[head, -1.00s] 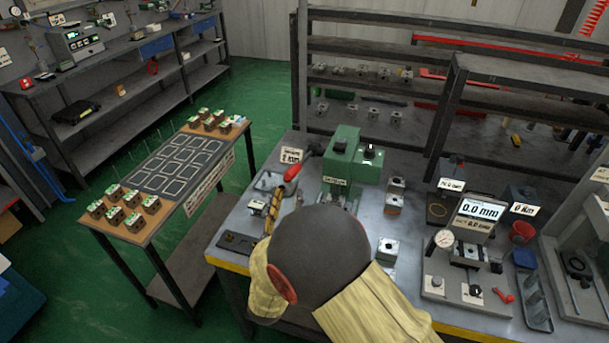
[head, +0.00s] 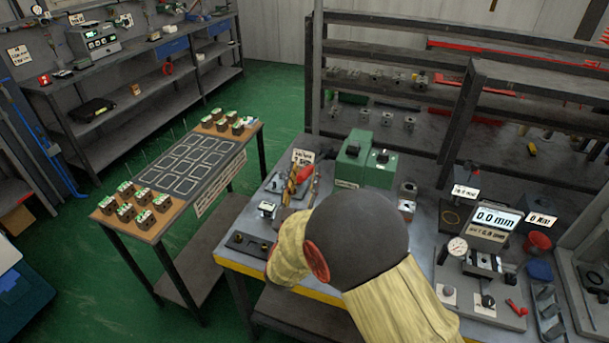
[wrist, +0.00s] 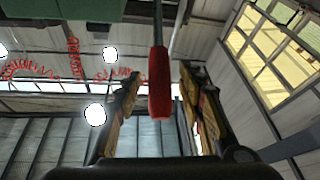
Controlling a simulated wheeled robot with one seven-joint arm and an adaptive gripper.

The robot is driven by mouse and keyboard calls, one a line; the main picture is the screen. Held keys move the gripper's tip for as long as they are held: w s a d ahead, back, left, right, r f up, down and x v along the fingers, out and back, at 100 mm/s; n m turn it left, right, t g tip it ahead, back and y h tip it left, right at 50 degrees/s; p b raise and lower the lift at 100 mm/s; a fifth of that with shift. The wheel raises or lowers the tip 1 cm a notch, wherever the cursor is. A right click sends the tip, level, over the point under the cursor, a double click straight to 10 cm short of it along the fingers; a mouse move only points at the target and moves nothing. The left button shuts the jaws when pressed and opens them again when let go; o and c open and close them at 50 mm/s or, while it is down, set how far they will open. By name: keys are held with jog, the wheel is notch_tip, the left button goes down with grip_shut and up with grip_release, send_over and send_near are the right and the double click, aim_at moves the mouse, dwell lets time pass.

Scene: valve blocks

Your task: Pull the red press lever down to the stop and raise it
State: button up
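The press lever's red handle (head: 305,174) sticks out to the left of the green press (head: 352,163) in the head view. In the wrist view the red handle (wrist: 159,85) hangs from a grey rod in the upper middle. My gripper (wrist: 164,92) is open, one finger on each side of the handle, with a visible gap on both sides. I cannot tell how deep the handle sits between the fingers. In the head view my gripper (head: 297,187) is at the handle, and my arm hides the press's lower front.
A small rack table (head: 167,205) with several valve blocks stands left. On the bench, a gauge station (head: 472,300) with a display (head: 495,216) and a red cup (head: 537,242) stand right of the press. A dark fixture plate (head: 246,244) lies at the bench's left front.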

jog(key=shift+c, duration=0.6)
grip_shut()
